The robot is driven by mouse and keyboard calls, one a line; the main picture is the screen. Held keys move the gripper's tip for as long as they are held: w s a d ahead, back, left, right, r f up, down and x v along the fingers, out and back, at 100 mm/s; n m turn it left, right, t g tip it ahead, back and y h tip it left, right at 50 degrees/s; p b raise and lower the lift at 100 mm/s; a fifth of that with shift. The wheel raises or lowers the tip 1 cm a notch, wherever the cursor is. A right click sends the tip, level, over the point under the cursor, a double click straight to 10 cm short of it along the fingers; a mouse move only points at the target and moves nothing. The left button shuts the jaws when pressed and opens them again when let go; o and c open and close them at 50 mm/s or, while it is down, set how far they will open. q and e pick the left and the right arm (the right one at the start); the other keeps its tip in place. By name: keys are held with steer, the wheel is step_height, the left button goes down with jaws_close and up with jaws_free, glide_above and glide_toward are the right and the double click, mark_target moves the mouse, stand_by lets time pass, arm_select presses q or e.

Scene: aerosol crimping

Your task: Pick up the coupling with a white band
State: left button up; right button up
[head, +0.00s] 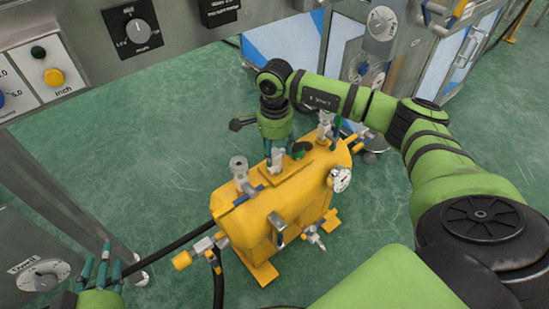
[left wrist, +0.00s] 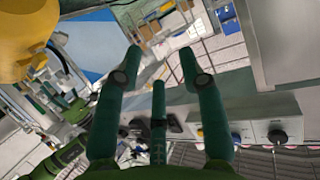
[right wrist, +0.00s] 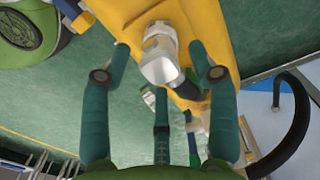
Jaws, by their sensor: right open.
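A yellow tank (head: 258,218) stands on the green floor with several pale metal couplings on top. One coupling (head: 277,160) is directly below my right gripper (head: 278,148), which points down at it. In the right wrist view this coupling (right wrist: 160,58) sits between the spread fingertips, pale metal with a dark lower part; I cannot tell whether it carries a white band. Another coupling (head: 240,172) stands at the tank's left end and one (head: 325,124) at its far right end. My right gripper is open. My left gripper (head: 107,268) is open and empty at the lower left.
A pressure gauge (head: 340,179) is on the tank's right side. A valve with a yellow end (head: 182,260) and a black hose (head: 170,245) are at its left. Grey control panels (head: 100,50) stand at the upper left. Cabinets (head: 300,45) are behind.

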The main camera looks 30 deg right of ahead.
steer(key=shift+f, duration=0.9)
jaws_close()
arm_select(q)
steer(key=r, duration=0.1)
steer(key=t, duration=0.1)
steer(key=d+r, duration=0.1)
steer(key=shift+w+r+t+h, duration=0.3)
steer(key=shift+w+r, duration=0.05)
steer(key=shift+f, duration=0.1)
arm_select(e)
steer(key=shift+r, duration=0.2)
